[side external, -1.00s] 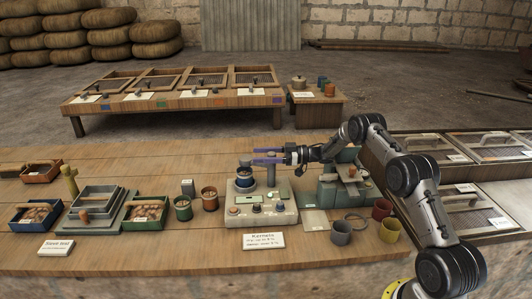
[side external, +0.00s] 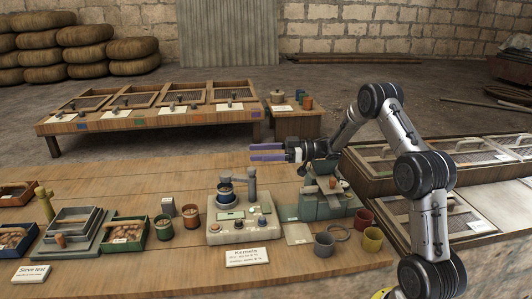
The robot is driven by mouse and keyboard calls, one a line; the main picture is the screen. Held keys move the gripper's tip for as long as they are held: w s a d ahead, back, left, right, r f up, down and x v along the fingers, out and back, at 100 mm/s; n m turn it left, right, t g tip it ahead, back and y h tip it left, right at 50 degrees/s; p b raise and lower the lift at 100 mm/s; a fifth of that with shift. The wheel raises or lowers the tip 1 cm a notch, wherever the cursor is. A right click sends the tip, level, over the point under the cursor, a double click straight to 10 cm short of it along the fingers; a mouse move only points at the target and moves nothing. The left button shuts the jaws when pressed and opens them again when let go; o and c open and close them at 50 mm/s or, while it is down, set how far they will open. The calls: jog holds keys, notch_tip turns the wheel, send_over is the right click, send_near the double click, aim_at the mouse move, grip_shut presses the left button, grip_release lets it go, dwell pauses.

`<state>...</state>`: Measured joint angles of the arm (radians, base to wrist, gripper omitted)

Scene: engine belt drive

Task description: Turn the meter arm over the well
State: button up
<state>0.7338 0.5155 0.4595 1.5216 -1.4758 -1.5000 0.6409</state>
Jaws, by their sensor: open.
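The grey meter (side external: 240,228) stands on the front table behind a "Kernels" card. A dark blue ringed cup-like part (side external: 225,191) sits at its top left, seemingly at the well. The grey meter arm (side external: 251,185) has an upright post right of that part. Its upper piece reaches left, and its end appears above the blue part; exact alignment is hard to tell from this angle. My gripper (side external: 252,152) is open and empty, with purple-blue fingers pointing left. It appears above and behind the post, apart from it.
A green-grey machine (side external: 322,198) stands right of the meter, under my arm. Grey (side external: 323,244), red (side external: 363,219) and yellow (side external: 373,239) cups stand at the right front. Kernel cups (side external: 191,215) and trays (side external: 124,230) stand left. The table's back left is clear.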

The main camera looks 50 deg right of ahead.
jog(key=shift+s+a+r, duration=0.15)
jog(key=shift+s+r, duration=0.1)
jog(key=shift+s, duration=0.25)
jog(key=shift+s+a+r, duration=0.2)
jog(key=shift+s, duration=0.35)
jog(key=shift+s+a+r, duration=0.15)
jog(key=shift+s+r, duration=0.1)
jog(key=shift+s, duration=0.25)
